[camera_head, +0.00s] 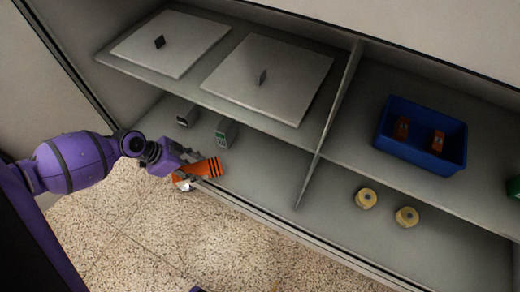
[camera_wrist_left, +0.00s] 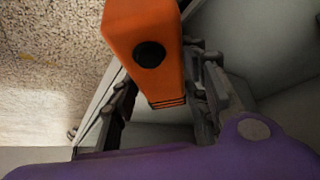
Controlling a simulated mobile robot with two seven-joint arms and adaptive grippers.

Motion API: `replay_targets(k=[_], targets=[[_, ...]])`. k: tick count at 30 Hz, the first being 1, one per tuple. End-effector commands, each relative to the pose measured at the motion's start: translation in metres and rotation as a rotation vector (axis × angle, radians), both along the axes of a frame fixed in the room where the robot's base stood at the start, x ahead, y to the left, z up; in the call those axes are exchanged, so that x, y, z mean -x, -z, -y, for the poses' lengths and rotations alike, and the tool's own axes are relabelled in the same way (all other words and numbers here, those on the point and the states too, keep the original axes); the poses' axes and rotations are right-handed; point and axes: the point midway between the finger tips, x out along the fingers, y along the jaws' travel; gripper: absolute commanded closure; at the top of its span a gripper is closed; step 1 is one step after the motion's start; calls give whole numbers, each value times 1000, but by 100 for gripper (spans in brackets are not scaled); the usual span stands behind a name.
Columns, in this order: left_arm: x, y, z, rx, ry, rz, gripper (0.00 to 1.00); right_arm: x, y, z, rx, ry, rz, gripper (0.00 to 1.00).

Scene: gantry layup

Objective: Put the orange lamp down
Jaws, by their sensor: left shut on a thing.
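The orange lamp (camera_head: 205,168) is an orange body with black stripes at one end. My left gripper (camera_head: 188,174) is shut on it, at the front edge of the lower shelf at the left. In the left wrist view the lamp (camera_wrist_left: 146,45) shows a round black knob and dark lines near its end, between the fingers of my left gripper (camera_wrist_left: 165,95). It is tilted in the head view. Whether it touches the shelf, I cannot tell. My right gripper is not in view.
Two grey boxes, one (camera_head: 226,132) with a green panel and one (camera_head: 187,116) farther left, stand behind the lamp. Two white panels with handles (camera_head: 172,42) (camera_head: 268,77) lie above. A blue bin (camera_head: 459,160) holds orange items. Two yellow rolls (camera_head: 366,198) (camera_head: 406,217) lie right of the divider (camera_head: 325,140). The lower shelf's middle (camera_head: 265,170) is clear.

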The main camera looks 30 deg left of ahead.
Motion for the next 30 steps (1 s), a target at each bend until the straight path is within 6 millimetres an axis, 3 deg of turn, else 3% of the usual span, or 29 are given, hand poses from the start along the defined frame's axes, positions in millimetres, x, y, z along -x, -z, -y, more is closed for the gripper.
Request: replay_targets(k=[8, 18, 24, 30], targets=[[-55, -2, 58, 4, 3, 6, 91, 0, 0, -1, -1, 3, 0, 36], [-116, 1, 124, 4, 2, 4, 91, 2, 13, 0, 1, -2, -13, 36], [-136, 2, 146, 1, 1, 0, 91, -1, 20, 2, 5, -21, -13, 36], [-145, 0, 154, 1, 0, 1, 91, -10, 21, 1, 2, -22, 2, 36]])
